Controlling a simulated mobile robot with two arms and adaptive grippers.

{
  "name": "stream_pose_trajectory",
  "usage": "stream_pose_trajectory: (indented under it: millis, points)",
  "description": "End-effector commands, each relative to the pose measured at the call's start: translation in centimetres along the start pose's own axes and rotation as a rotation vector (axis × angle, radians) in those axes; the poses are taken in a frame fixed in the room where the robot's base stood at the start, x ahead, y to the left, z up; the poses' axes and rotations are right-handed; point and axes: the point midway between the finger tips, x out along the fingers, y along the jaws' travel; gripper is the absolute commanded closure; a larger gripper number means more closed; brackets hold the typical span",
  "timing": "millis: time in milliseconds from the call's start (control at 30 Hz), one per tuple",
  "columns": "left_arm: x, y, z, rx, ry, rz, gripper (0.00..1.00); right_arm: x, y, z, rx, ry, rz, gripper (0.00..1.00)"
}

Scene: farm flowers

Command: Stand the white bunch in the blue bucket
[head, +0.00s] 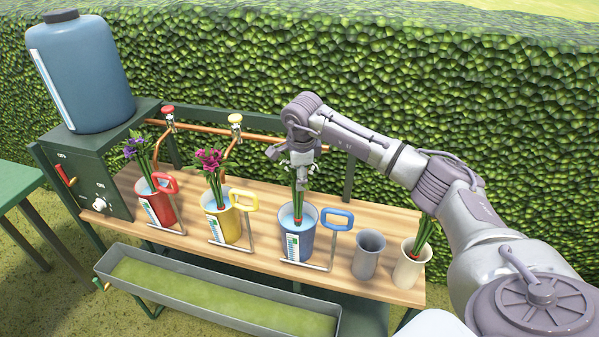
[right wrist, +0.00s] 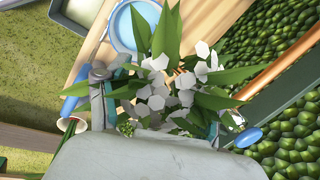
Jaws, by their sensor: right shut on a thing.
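The blue bucket (head: 307,238) stands on the wooden bench, with light blue liquid inside and a blue handle at its right. My right gripper (head: 301,170) is above it, shut on the white bunch (head: 298,203). In the head view the gripper hides most of the blossoms; green stems point down over the bucket's mouth. I cannot tell how far they reach inside. In the right wrist view the white bunch (right wrist: 165,92) shows white blossoms and long green leaves between the fingers (right wrist: 160,105). The blue bucket's rim (right wrist: 112,28) shows beyond it. My left gripper is not in view.
A red bucket (head: 160,208) and a yellow bucket (head: 224,228) hold flowers to the left. An empty grey vase (head: 367,256) and a cream vase (head: 408,270) with stems stand to the right. Copper pipework with taps runs behind; a metal trough (head: 215,298) lies in front.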

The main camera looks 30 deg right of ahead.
Motion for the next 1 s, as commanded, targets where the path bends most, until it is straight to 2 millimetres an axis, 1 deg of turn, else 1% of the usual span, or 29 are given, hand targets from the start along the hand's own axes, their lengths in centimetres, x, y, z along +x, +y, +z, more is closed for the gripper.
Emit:
stream_pose_trajectory:
  millis: [133, 167, 300, 333, 633, 733, 867, 1000]
  points:
    - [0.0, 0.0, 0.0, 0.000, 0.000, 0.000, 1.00, -0.1, -0.1, 0.0, 0.001, 0.000, -0.001, 1.00]
    - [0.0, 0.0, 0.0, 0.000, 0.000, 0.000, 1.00, -0.1, -0.1, 0.0, 0.000, 0.000, -0.001, 0.32]
    - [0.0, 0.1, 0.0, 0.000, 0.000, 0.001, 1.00, -0.1, 0.0, 0.0, 0.000, 0.000, -0.001, 0.09]
    - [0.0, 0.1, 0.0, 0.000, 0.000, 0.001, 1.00, -0.1, 0.0, 0.0, 0.000, 0.000, -0.001, 0.05]
    - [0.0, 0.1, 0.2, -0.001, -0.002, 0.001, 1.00, 0.0, 0.0, 0.0, 0.000, 0.001, 0.001, 0.05]
    - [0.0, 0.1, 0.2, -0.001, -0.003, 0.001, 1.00, -0.4, 0.0, 0.0, 0.000, 0.000, 0.000, 0.05]
    - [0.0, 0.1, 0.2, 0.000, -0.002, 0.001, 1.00, -2.2, -0.1, 0.0, 0.000, -0.001, -0.003, 0.05]
    - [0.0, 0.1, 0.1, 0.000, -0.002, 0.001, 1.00, -5.2, -0.1, 0.0, -0.001, -0.002, -0.005, 0.05]
